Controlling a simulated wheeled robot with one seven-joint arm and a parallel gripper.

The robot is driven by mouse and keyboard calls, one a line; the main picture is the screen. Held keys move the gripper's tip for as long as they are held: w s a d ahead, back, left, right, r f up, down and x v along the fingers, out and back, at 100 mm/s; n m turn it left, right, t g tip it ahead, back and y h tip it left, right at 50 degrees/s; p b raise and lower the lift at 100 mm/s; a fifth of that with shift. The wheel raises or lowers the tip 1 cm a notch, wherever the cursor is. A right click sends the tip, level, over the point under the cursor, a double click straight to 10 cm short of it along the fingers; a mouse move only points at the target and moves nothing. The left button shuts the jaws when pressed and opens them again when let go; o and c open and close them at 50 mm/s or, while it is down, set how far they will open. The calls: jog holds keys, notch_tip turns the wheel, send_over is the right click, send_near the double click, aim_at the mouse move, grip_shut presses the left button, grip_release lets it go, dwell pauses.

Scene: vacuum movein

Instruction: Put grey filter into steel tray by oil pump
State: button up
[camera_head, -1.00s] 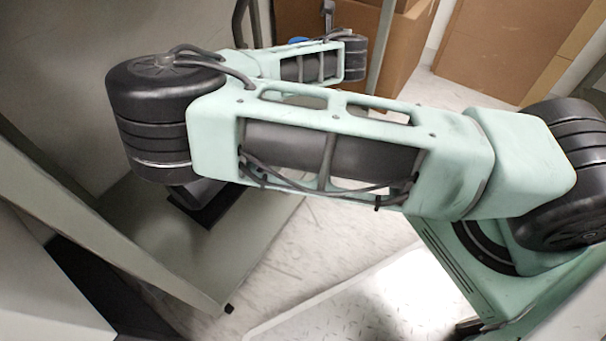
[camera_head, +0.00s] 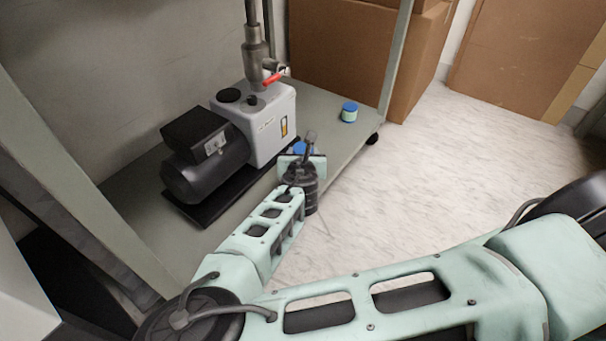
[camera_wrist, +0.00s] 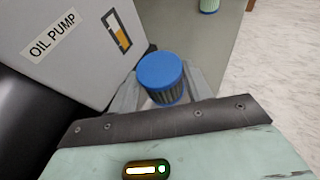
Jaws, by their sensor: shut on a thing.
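The grey filter (camera_wrist: 167,93), a ribbed cylinder with a blue cap, sits between the two fingers of my gripper (camera_wrist: 163,98) in the wrist view. My gripper is shut on it. In the head view my gripper (camera_head: 301,158) is just right of the oil pump, with the filter's blue cap (camera_head: 299,147) partly hidden by my wrist. The white and black oil pump (camera_head: 268,125) stands on the shelf; its labelled side (camera_wrist: 60,40) is close to the filter in the wrist view. I cannot make out a steel tray in either view.
A green canister with a blue lid (camera_head: 349,112) stands on the grey shelf (camera_head: 325,112) right of the pump. A pipe with a red handle (camera_head: 274,78) rises from the pump. Shelf posts (camera_head: 395,60) and cardboard boxes (camera_head: 340,50) bound the area. The floor at right is clear.

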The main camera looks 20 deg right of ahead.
notch_tip(320, 180, down, 5)
jog(key=b, duration=0.2)
jog(key=shift+r+b, duration=0.1)
jog(key=shift+b, duration=0.3)
jog(key=shift+r, duration=0.15)
jog(key=o, duration=1)
jog(key=shift+f, duration=0.2)
